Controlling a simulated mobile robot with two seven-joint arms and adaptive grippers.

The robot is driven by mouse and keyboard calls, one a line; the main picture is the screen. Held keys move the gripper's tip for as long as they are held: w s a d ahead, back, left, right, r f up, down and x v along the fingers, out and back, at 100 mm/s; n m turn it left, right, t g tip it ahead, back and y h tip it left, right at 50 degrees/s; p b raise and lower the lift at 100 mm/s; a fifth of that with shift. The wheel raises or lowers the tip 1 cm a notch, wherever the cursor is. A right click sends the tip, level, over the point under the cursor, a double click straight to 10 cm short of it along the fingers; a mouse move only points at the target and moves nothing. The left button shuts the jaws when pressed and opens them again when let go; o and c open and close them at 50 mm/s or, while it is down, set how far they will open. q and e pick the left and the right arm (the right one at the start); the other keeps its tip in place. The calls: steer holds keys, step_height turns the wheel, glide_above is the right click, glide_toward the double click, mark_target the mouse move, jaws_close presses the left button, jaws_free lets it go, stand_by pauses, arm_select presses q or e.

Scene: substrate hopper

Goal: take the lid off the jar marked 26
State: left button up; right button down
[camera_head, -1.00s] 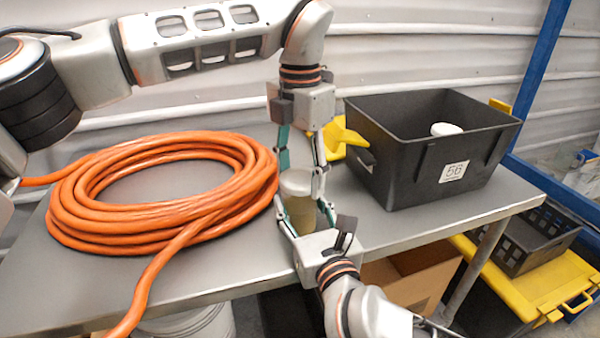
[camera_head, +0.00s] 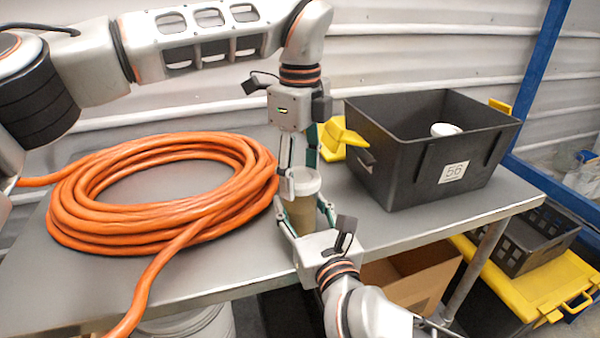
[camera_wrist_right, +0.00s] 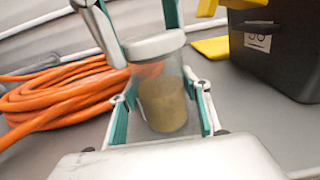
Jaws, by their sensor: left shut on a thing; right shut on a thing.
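The jar (camera_head: 303,211) is clear, filled with tan material, and stands upright near the front of the table. Its pale lid (camera_head: 302,181) is on top in the head view. My left gripper (camera_head: 302,180) comes down from above and is shut on the lid. My right gripper (camera_head: 305,218) comes from the front and is shut around the jar's body. In the right wrist view the jar (camera_wrist_right: 163,98) stands between the right fingers, with the lid (camera_wrist_right: 153,46) on its mouth and the left fingers at the lid's sides. No number shows on the jar.
A coiled orange hose (camera_head: 150,195) lies on the table left of the jar. A black bin (camera_head: 430,150) marked 56, with a white-topped item (camera_head: 446,129) inside, stands to the right. A yellow object (camera_head: 342,137) is behind. The table's front edge is close.

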mark_target(300, 176)
arm_select(q)
steer(key=n, duration=0.5)
steer(key=shift+n, duration=0.3)
steer(key=n, duration=0.4)
steer(key=shift+r, duration=0.25)
steer(key=shift+r, duration=0.75)
steer(key=shift+r, duration=0.15)
steer(key=shift+r, duration=1.95)
arm_select(e)
steer(key=c, duration=1)
jaws_free()
steer(key=shift+s, duration=0.1)
